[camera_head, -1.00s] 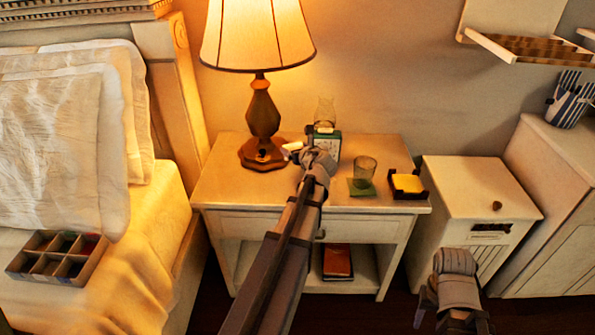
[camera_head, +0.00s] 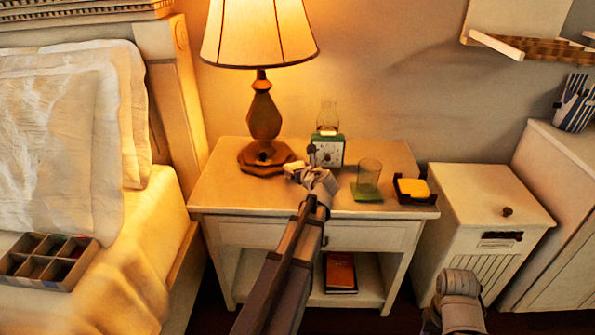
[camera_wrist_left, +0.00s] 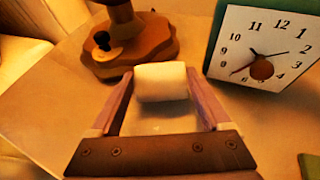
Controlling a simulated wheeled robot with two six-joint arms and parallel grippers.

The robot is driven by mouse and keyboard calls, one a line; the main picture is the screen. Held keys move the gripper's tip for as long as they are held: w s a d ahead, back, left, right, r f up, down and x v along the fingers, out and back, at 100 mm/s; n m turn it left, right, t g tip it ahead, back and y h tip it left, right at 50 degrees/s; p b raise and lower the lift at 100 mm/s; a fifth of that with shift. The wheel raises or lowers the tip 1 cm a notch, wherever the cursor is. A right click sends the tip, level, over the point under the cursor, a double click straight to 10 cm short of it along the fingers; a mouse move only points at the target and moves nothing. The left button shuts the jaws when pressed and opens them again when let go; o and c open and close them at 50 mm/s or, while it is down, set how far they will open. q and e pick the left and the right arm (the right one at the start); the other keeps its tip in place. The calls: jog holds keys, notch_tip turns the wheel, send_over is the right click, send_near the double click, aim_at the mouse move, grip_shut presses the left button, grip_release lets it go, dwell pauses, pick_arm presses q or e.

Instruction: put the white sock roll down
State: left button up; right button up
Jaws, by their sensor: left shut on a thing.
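The white sock roll (camera_wrist_left: 161,81) is a small pale cylinder between the fingertips of my left gripper (camera_wrist_left: 160,92) in the left wrist view. The gripper is shut on it from both sides. In the head view my left gripper (camera_head: 300,169) is over the nightstand (camera_head: 222,187), just right of the lamp base and in front of the clock. The roll is small and partly hidden there. I cannot tell whether it touches the top. My right gripper (camera_head: 458,300) is low at the right, cut by the bottom edge; its fingers are unclear.
The lamp (camera_head: 263,112) and green clock (camera_head: 329,151) stand close to the left gripper. A glass (camera_head: 369,172) on a green coaster (camera_head: 366,193) and a yellow notepad (camera_head: 413,187) are to the right. The nightstand's front left top is clear.

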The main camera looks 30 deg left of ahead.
pick_arm(q)
jog(key=shift+f, duration=0.2)
jog(key=o, duration=1.1)
jog(key=shift+r, duration=0.1)
jog(key=shift+o, duration=0.2)
jog(key=shift+r, duration=0.2)
jog(key=p+v, duration=0.4)
jog(key=v, duration=0.6)
jog(key=shift+s+d+r, duration=0.15)
jog(key=shift+r, duration=0.05)
jog(key=shift+s+d+r+p, duration=0.2)
jog(key=shift+s+d+p, duration=0.15)
jog(key=shift+d, duration=0.25)
